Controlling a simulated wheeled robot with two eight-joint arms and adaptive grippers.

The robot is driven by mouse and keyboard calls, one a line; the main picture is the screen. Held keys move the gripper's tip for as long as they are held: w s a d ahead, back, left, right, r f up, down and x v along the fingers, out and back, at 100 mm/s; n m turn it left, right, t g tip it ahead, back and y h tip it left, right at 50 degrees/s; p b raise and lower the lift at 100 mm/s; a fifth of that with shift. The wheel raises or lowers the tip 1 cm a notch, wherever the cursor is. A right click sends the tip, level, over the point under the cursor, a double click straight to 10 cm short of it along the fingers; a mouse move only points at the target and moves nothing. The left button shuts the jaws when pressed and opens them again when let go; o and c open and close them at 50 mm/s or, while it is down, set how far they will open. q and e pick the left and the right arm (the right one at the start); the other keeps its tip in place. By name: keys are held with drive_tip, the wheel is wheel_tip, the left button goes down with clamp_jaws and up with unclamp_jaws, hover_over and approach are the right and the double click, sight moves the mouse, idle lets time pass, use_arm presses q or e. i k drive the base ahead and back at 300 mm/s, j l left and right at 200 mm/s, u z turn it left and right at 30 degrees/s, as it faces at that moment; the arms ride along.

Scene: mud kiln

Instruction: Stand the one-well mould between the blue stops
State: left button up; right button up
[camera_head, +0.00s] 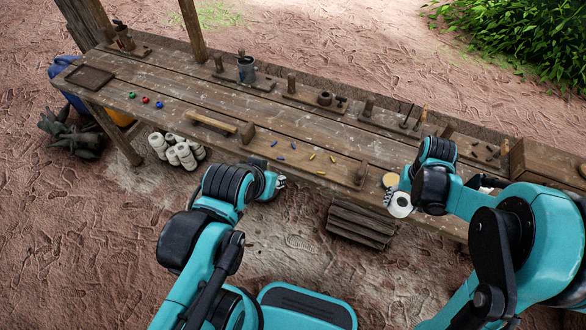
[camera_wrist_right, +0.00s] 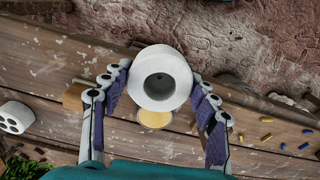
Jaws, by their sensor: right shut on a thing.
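The blue stops (camera_head: 281,157) are several small pegs on the bench, left of the yellow pegs (camera_head: 320,173). In the right wrist view the blue stops (camera_wrist_right: 303,146) lie far right. My left gripper (camera_head: 280,182) is at the bench's front edge, away from the stops; its fingers are too small to read.
A yellow disc (camera_head: 390,180) lies by the held mould. Another white mould with several holes (camera_wrist_right: 14,117) stands at the left of the wrist view. A wooden block (camera_head: 247,133) stands left of the blue stops. Wooden tools line the bench's back.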

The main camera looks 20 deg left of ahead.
sight(283, 149)
drive_tip(key=u, duration=0.45)
drive_tip(key=k+j+u, duration=0.1)
drive_tip(key=u, duration=0.35)
drive_tip(key=j+u, duration=0.15)
drive_tip(key=u, duration=0.3)
drive_tip(key=i+u, duration=0.1)
drive_tip(key=i, duration=0.4)
drive_tip(key=l, duration=0.1)
